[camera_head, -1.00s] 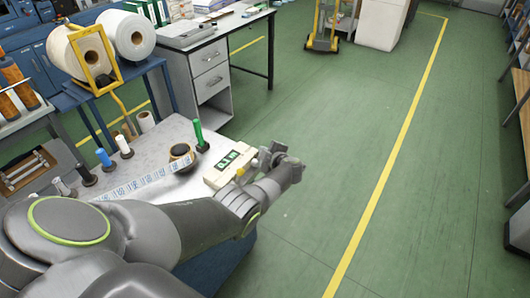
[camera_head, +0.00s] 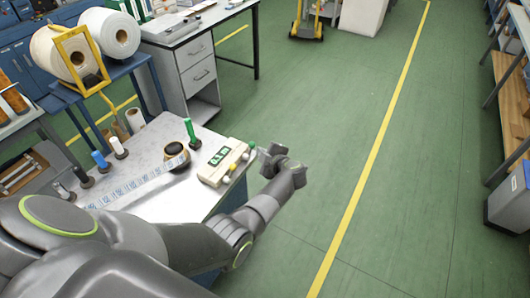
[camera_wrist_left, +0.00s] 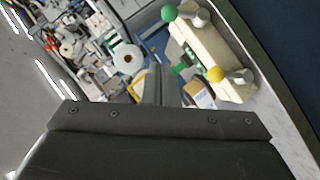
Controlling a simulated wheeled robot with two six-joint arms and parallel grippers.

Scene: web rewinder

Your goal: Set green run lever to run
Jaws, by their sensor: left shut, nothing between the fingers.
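A cream control box (camera_head: 211,171) with a green display stands on the near right corner of the grey bench. In the head view, a green ball knob (camera_head: 251,144) and a yellow one (camera_head: 233,167) show on its right side. In the left wrist view, the green knob (camera_wrist_left: 169,13) and the yellow knob (camera_wrist_left: 216,74) sit on short levers on the cream box (camera_wrist_left: 214,50). My left gripper (camera_head: 270,152) is shut and empty, just right of the box beyond the bench edge. It appears apart from the green knob. My right gripper is out of view.
A green upright handle (camera_head: 190,130), a dark roll (camera_head: 175,156) with a printed strip, and blue and dark posts stand on the bench (camera_head: 165,205). White rolls (camera_head: 110,33) sit behind at the left.

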